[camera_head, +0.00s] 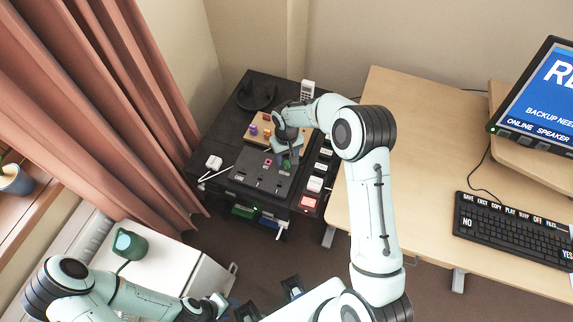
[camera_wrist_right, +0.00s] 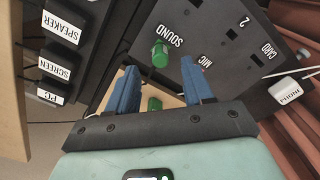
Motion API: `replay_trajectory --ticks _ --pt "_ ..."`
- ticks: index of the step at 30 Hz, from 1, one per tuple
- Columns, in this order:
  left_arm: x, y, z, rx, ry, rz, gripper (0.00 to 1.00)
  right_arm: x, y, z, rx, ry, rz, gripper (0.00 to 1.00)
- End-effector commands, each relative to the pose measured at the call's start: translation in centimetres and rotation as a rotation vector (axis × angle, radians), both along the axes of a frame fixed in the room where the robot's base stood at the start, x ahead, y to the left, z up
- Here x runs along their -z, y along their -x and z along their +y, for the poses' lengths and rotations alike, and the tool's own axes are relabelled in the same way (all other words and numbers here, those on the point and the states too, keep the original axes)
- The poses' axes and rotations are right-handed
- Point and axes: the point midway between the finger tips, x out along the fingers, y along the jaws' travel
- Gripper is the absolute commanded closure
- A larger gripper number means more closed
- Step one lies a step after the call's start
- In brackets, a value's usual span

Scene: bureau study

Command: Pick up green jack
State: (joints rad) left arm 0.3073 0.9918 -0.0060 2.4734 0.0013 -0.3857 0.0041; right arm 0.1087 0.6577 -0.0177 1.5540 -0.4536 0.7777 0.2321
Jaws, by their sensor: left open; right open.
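Two green pieces show in the right wrist view. One green peg (camera_wrist_right: 160,55) stands by the SOUND label on the dark panel (camera_wrist_right: 205,45), just beyond my fingertips. Another green piece (camera_wrist_right: 154,103) shows between the fingers over a tan wooden surface; I cannot tell which is the jack. My right gripper (camera_wrist_right: 159,67) is open, its blue fingers apart with nothing held. In the head view the right hand covers part of the wooden board (camera_head: 262,128) and panel (camera_head: 253,172). My left gripper (camera_head: 217,303) is open, low at the bottom, far from the panel.
Orange and purple pegs (camera_head: 267,117) stand on the board. SPEAKER, SCREEN and PC labels (camera_wrist_right: 62,28) line one side. A desk with keyboard (camera_head: 510,228) is right; a curtain (camera_head: 100,100) is left.

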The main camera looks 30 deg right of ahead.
Motion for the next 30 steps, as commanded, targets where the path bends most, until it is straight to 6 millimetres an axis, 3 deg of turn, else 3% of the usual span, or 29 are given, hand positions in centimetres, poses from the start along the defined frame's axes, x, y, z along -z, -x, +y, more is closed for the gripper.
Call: replay_trajectory --ticks 9,17,18,22,23,30 --pt "-0.4 -0.2 0.0 0.000 0.000 -0.003 0.57 4.4 0.3 0.1 -0.001 0.000 0.003 0.49" --pt "-0.4 -0.2 0.0 0.000 0.000 -0.003 0.57 4.7 0.3 0.1 -0.001 0.000 0.001 0.49" --pt "-0.4 -0.2 0.0 0.000 0.000 -0.003 0.57 4.7 0.3 0.1 -0.001 0.000 0.001 0.52" --pt "-0.4 -0.2 0.0 0.000 0.000 -0.003 0.57 4.7 0.3 0.1 -0.001 0.000 0.001 0.94" --pt "-0.4 -0.2 0.0 0.000 0.000 -0.003 0.57 4.7 0.3 0.1 -0.001 0.000 0.001 1.00" --pt "-0.4 -0.2 0.0 0.000 0.000 -0.002 0.57 4.7 0.3 0.1 0.000 0.000 0.001 1.00"
